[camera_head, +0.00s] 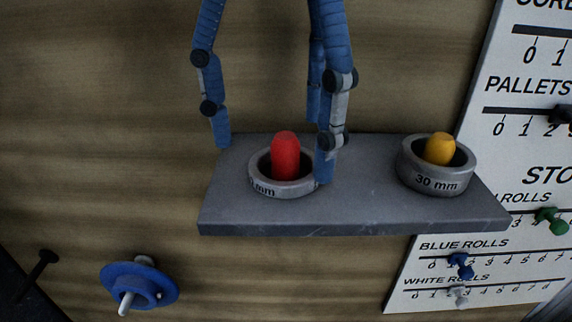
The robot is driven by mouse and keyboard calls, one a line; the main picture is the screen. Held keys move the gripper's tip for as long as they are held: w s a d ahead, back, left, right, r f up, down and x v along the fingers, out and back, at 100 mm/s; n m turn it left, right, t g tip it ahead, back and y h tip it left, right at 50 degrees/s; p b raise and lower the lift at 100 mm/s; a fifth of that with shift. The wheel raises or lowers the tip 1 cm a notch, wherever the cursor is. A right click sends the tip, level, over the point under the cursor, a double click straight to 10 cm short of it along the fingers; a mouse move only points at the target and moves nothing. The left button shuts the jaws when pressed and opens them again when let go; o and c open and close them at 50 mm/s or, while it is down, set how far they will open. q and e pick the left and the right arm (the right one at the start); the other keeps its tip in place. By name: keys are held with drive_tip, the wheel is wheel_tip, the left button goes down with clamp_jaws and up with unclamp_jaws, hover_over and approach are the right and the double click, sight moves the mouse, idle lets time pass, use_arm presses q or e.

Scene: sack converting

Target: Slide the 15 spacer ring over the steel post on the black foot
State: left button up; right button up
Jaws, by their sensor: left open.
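A grey ring (284,190) stands on a grey shelf (352,212), with an upright red rounded peg (286,154) inside it. Its label is partly hidden; only "mm" reads clearly, so I cannot tell if it is the 15 ring. A second grey ring (437,184), marked "30 mm", sits at the shelf's right with a yellow peg (440,148) in it. My left gripper (272,150) comes down from the top with its blue fingers spread. One finger is left of the first ring, one by its right rim. The steel post and black foot are not in view.
A white board (503,140) with scales and sliders stands at the right, partly behind the shelf. A blue disc with a pale peg (139,286) and a dark pin (42,262) are on the wooden surface at lower left. The shelf between the rings is clear.

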use_arm(q)
drive_tip(key=shift+w+f, duration=0.2)
drive_tip(key=shift+f, duration=1.25)
drive_tip(key=shift+s, duration=0.15)
drive_tip(key=shift+c, duration=0.3)
drive_tip(key=c, duration=1.4)
drive_tip(key=shift+o, duration=0.2)
drive_tip(key=shift+r, duration=0.1)
